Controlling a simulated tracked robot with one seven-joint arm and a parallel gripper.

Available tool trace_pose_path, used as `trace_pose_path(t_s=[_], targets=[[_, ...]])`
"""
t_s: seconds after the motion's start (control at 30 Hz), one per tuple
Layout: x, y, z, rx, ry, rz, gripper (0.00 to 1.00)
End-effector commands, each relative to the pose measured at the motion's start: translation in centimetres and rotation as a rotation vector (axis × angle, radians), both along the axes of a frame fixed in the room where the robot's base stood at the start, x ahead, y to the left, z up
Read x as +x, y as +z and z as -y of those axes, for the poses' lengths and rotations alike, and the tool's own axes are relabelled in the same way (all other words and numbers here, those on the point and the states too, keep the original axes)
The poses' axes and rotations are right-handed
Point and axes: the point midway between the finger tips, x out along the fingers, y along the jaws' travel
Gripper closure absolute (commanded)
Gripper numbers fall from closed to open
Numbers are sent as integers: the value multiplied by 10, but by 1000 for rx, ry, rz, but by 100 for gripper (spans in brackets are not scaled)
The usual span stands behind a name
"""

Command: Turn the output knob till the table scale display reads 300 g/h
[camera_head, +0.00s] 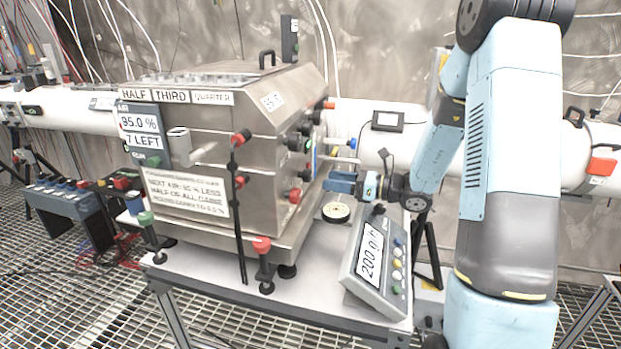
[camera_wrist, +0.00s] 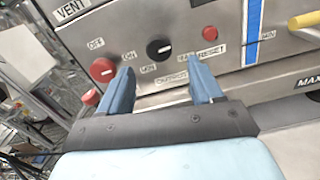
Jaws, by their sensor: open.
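The table scale (camera_head: 377,268) stands on the bench, and its display (camera_head: 371,253) reads 200 g/h. The steel box (camera_head: 240,130) faces my gripper with its side panel. In the wrist view a black knob (camera_wrist: 159,50) sits on that panel, with a small white mark on it and labels around it too blurred to read surely. My gripper (camera_wrist: 158,67) is open, one blue finger on each side below the knob. The fingers look apart from the knob, and nothing is between them. In the head view my gripper (camera_head: 338,181) is beside the panel, above the scale.
A red OFF/ON knob (camera_wrist: 102,70) is just left of the black knob. A red RESET button (camera_wrist: 210,33) is close to its right. A yellow handle (camera_wrist: 306,19) sticks out farther right. A round disc (camera_head: 336,212) lies on the bench (camera_head: 312,290) below my gripper.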

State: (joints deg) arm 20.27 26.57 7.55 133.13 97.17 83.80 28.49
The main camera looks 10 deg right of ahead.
Motion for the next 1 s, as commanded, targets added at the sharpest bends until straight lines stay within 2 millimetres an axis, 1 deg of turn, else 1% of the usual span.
trace_pose_path(t_s=[0.03, 0.2, 0.4, 0.6, 0.87, 1.0], targets=[[3, 0, -9, 0, 3, 0, 35], [14, 0, -37, 1, 4, 0, 35], [23, 0, -58, 0, 2, 1, 35], [27, 0, -68, -1, 2, 0, 35], [27, 0, -69, -1, 1, 0, 35], [27, 0, -68, -1, 2, 0, 47]])
